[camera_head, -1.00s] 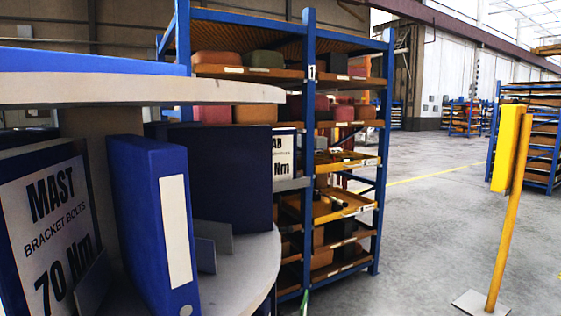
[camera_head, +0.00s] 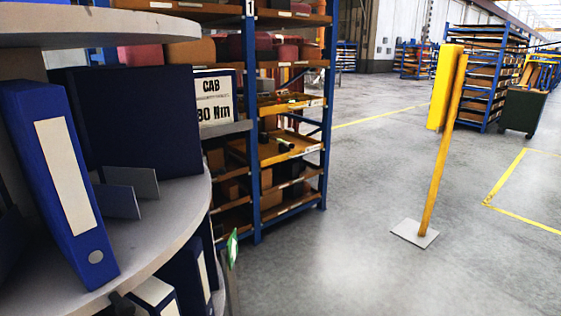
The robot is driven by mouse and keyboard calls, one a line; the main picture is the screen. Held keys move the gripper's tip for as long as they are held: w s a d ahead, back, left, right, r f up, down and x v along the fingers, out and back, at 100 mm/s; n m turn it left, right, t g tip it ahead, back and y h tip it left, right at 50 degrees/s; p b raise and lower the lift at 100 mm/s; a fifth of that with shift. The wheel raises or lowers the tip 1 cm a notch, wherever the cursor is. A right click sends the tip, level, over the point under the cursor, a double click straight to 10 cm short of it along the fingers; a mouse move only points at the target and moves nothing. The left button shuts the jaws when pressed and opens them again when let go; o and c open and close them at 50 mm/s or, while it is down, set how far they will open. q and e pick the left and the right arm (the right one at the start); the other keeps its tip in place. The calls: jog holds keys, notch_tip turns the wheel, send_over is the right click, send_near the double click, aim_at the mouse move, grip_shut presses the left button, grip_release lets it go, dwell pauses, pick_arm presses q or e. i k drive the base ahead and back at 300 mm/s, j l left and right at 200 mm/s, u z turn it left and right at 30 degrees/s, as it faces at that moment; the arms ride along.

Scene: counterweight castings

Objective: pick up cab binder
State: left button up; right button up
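A binder with a white cover label reading "CAB" (camera_head: 214,98) and, lower down, a partly hidden number ending in "0 Nm" stands left of centre. Its left part is hidden behind a large dark navy panel or binder (camera_head: 140,122). I cannot tell exactly what it rests on. A blue binder (camera_head: 62,180) with a blank white spine label stands, looking tilted, on the round grey shelf (camera_head: 165,225) at the left. Neither of my grippers is in view.
Small grey dividers (camera_head: 130,192) stand on the round shelf, and more binders (camera_head: 185,272) are on a level below. A blue rack (camera_head: 252,120) stands behind. A yellow post (camera_head: 440,150) on a grey base stands at right. Open floor lies between.

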aim_at(216, 89)
jog(key=i+l, duration=0.15)
jog(key=l, duration=0.25)
jog(key=i+l+z, duration=0.1)
jog(key=l, duration=0.35)
jog(key=i+l+z, duration=0.35)
jog(key=i+l, duration=0.3)
jog(key=i+u, duration=0.15)
jog(key=i, duration=0.25)
jog(key=i+l+u, duration=0.2)
jog(key=i, duration=0.2)
jog(key=i+u, duration=0.15)
jog(key=i, duration=0.25)
jog(key=i+u, duration=0.25)
jog(key=i, duration=0.35)
jog(key=i+u, duration=0.3)
jog(key=i, duration=0.3)
jog(key=i+l+u, duration=0.1)
jog(key=i+u, duration=0.25)
jog(key=i, duration=0.15)
jog(key=i+l+u, duration=0.35)
jog(key=i, duration=0.2)
